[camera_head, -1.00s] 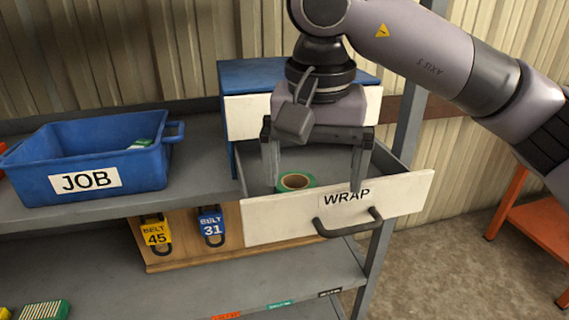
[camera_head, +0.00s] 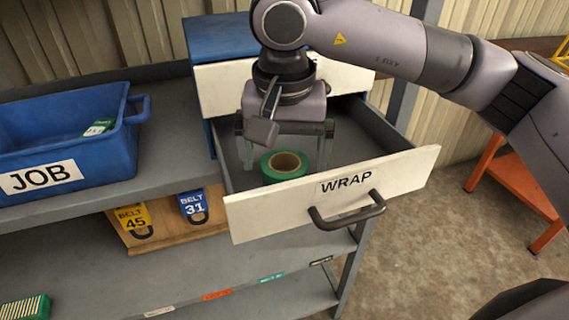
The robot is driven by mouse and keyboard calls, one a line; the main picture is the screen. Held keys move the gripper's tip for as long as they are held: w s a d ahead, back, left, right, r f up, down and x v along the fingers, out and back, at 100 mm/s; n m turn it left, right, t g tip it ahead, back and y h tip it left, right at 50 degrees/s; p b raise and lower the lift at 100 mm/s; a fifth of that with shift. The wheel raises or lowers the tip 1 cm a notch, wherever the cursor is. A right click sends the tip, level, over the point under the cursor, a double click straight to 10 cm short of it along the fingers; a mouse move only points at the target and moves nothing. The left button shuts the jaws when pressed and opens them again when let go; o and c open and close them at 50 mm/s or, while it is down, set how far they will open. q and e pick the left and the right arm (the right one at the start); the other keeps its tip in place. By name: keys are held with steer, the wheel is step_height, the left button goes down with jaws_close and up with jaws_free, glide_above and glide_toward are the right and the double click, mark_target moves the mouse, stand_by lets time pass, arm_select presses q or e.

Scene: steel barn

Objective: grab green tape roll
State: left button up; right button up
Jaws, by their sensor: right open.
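The green tape roll (camera_head: 284,167) lies flat in the open drawer labelled WRAP (camera_head: 345,182), with its brown core facing up. It sits just behind the drawer's white front, left of the drawer's middle. My right gripper (camera_head: 284,168) points down over the drawer with its fingers spread. One finger shows on the left of the roll and one on the right. The fingers look apart from the roll; whether their tips reach down to its height I cannot tell. My left gripper is not in view.
A blue bin labelled JOB (camera_head: 105,162) stands on the shelf at left with a small green-and-white item inside. The blue drawer cabinet (camera_head: 216,40) has another closed drawer above. Belt tags 45 (camera_head: 134,220) and 31 (camera_head: 193,206) hang below the shelf. An orange stand (camera_head: 514,180) is at right.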

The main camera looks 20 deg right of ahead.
steer(key=shift+f, duration=0.4)
steer(key=c, duration=1.1)
steer(key=shift+c, duration=0.2)
steer(key=shift+r, duration=0.1)
